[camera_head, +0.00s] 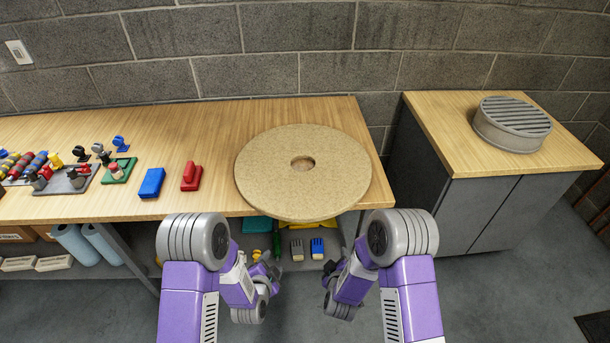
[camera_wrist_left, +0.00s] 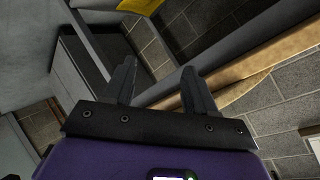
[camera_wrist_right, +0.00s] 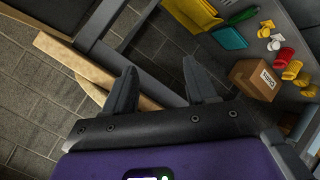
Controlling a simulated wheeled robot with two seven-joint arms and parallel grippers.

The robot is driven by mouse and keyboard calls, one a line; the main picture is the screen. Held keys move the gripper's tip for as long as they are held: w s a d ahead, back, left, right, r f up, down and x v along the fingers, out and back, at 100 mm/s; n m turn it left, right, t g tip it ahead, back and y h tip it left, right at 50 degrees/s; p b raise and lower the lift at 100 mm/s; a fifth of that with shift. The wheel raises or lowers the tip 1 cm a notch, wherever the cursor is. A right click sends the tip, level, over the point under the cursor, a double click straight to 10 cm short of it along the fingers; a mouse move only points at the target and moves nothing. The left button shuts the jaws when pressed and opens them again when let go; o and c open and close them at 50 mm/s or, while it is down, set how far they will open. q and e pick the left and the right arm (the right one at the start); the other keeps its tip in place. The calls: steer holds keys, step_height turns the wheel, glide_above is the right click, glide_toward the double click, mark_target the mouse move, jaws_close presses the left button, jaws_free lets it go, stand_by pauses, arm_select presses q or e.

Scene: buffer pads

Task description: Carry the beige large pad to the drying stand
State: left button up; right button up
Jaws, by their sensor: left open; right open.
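The beige large pad (camera_head: 330,175) is a thick round disc with a hole in its middle. It lies flat on the right end of the wooden table and overhangs the front edge. The drying stand (camera_head: 512,122) is a round grey slatted rack on the cabinet at the right. My left gripper (camera_head: 270,273) and right gripper (camera_head: 330,271) are below the table's front edge, in front of the pad and apart from it. In the left wrist view the left fingers (camera_wrist_left: 158,88) are open and empty. In the right wrist view the right fingers (camera_wrist_right: 160,90) are open and empty.
The wooden table (camera_head: 215,130) also holds a red block (camera_head: 191,178), a blue block (camera_head: 152,183) and several small parts at the left. A gap separates it from the wood-topped cabinet (camera_head: 450,120). A lower shelf under the table holds brushes (camera_head: 317,247) and a cardboard box (camera_wrist_right: 254,78).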

mark_target(291, 219)
arm_select(q)
steer(key=w+d+r+m+t+b, duration=0.1)
steer(key=r+m+t, duration=0.1)
steer(key=r+m, duration=0.1)
steer(key=w+d+r+m+t+h+b, duration=0.1)
steer(key=w+d+r+m+t, duration=0.1)
steer(key=m, duration=0.1)
steer(key=w+d+r+m+t+h, duration=0.1)
steer(key=w+d+r+m, duration=0.1)
steer(key=r, duration=0.1)
steer(key=shift+w+r+m+t+b, duration=0.2)
steer(key=shift+r+m+t+b, duration=0.15)
steer(key=shift+m+t+b, duration=0.05)
arm_select(e)
steer(key=w+a+r+n+t+h, duration=0.1)
steer(key=w+r+n+t+h, duration=0.2)
steer(key=r, duration=0.5)
steer(key=w+n+t, duration=0.1)
steer(key=n+t, duration=0.1)
steer(key=shift+w+a+r+n+t, duration=0.3)
steer(key=shift+w+a+n+t, duration=0.05)
steer(key=shift+a+n+t, duration=0.05)
arm_select(q)
steer(key=shift+x, duration=3.8)
arm_select(e)
steer(key=shift+x, duration=3.8)
arm_select(q)
jaws_close()
arm_select(e)
jaws_close()
